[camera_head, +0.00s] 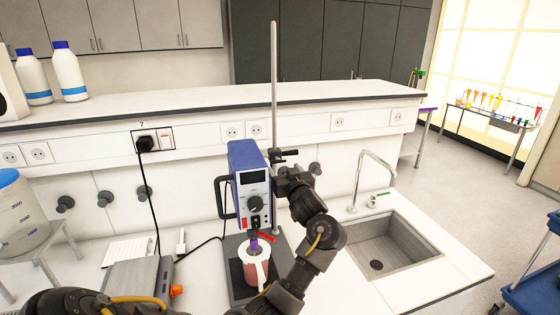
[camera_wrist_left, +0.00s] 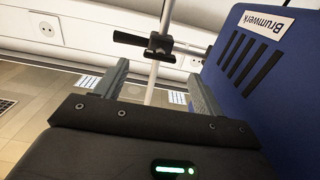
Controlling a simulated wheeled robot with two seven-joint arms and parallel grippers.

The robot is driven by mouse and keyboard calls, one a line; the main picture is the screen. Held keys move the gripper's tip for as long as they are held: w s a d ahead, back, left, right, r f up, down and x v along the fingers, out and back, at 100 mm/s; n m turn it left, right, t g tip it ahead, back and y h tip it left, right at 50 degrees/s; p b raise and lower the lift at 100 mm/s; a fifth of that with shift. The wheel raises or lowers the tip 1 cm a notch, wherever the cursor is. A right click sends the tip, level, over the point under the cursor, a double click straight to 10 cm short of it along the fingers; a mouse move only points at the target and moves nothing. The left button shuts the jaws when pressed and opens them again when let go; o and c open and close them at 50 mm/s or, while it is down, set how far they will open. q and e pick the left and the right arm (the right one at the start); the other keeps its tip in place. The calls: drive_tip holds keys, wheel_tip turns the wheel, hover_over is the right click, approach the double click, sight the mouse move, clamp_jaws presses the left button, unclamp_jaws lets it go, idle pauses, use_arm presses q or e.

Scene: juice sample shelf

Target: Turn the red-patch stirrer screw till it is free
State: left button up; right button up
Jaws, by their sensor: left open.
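The blue stirrer (camera_head: 247,165), with a red patch (camera_head: 243,222) on its lower front, is mounted on a tall metal rod (camera_head: 274,80). Its blue side also shows at the right of the left wrist view (camera_wrist_left: 265,85). A black clamp screw (camera_head: 290,152) sticks out sideways at the rod; it also shows in the left wrist view (camera_wrist_left: 128,38). My left gripper (camera_head: 284,178) is close to the clamp, just right of the stirrer. Its fingers (camera_wrist_left: 157,72) are open and empty, with the rod showing between them and the screw beyond. My right gripper is not in view.
A jug with reddish contents (camera_head: 257,272) stands under the stirrer. A sink (camera_head: 375,250) with a tap lies to the right. A grey device (camera_head: 140,280) and a large clear container (camera_head: 20,215) are at the left. A raised shelf (camera_head: 180,103) runs behind.

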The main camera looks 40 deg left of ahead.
sight(278, 160)
use_arm(q)
drive_tip(key=p+x, duration=0.1)
drive_tip(key=x, duration=0.4)
drive_tip(key=shift+w+a, duration=0.15)
drive_tip(key=shift+a, duration=0.15)
drive_tip(key=shift+c, duration=0.4)
drive_tip(key=c, duration=0.9)
drive_tip(key=shift+f+n+b, duration=0.15)
drive_tip(key=shift+n+b, duration=8.95)
drive_tip(key=shift+b, duration=0.5)
drive_tip(key=o, duration=1)
